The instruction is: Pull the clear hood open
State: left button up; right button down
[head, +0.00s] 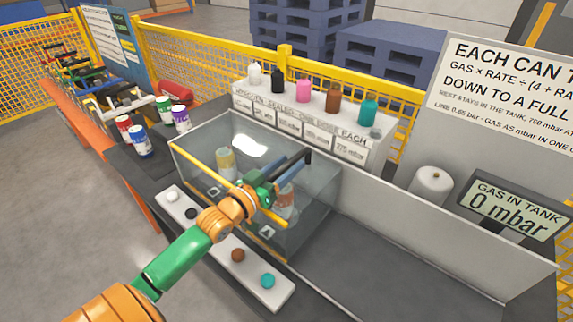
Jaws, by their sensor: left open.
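The clear hood (213,135) is a see-through box on the dark bench in the middle of the head view. It appears shut, with a yellow bar (200,160) along its upper front edge. Two cans show through it, a yellow-banded one (226,163) and an orange-banded one (286,203). My left gripper (300,160) is open, with its dark fingers at the hood's top near the right part of the bar. The wrist hides part of the bar, and I cannot tell whether the fingers touch it. My right gripper is out of view.
A white strip with coloured buttons (283,292) lies in front of the hood. Several cans (140,140) stand to its left. A white rack with coloured bottles (303,88) stands behind. A display (513,208) reads 0 mbar at right. The bench right of the hood is clear.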

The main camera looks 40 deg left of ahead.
pick_arm(q)
jog(key=shift+s, duration=0.15)
jog(key=shift+c, duration=0.3)
grip_shut()
jog(key=shift+r, duration=0.1)
dwell(0.9)
